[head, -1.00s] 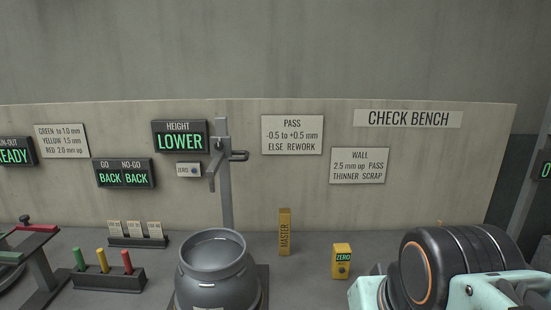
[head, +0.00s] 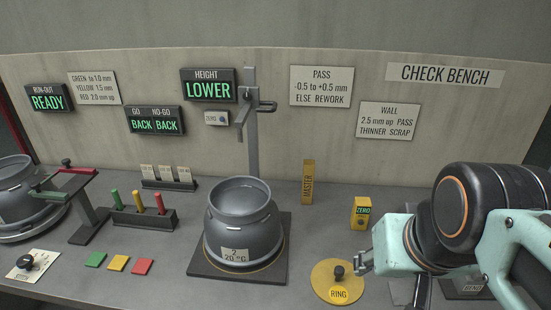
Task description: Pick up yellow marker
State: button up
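A yellow stick (head: 138,201) stands upright in a dark rack (head: 142,217) on the left side of the bench, between a green stick (head: 116,199) and a red stick (head: 160,203). I cannot tell which yellow piece is the marker. My gripper (head: 363,263) is at the right, above the bench and far from both yellow pieces. Its fingers are small and partly hidden, so their opening is unclear.
A grey vessel (head: 238,218) on a dark plate stands between my gripper and the rack. A yellow ring gauge (head: 325,283) with a black knob lies near my gripper. A yellow master block (head: 308,183) and zero box (head: 361,212) stand behind. A gauge stand (head: 89,215) is left.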

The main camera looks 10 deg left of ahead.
aim_at(139, 205)
jog(key=j+u, duration=0.1)
jog(key=j, duration=0.3)
jog(key=i+j+u, duration=0.1)
jog(key=j, duration=0.3)
jog(key=i+j+u, duration=0.1)
jog(key=j, duration=0.3)
jog(key=i+j+u, duration=0.1)
jog(key=j, duration=0.3)
jog(key=i+j+u, duration=0.1)
jog(key=j, duration=0.25)
jog(key=i+j+u, duration=0.1)
jog(key=j, duration=0.3)
jog(key=k+j, duration=0.1)
jog(key=j, duration=0.2)
jog(key=k+j, duration=0.1)
jog(key=j, duration=0.25)
jog(key=i+l+u, duration=0.15)
jog(key=i, duration=0.3)
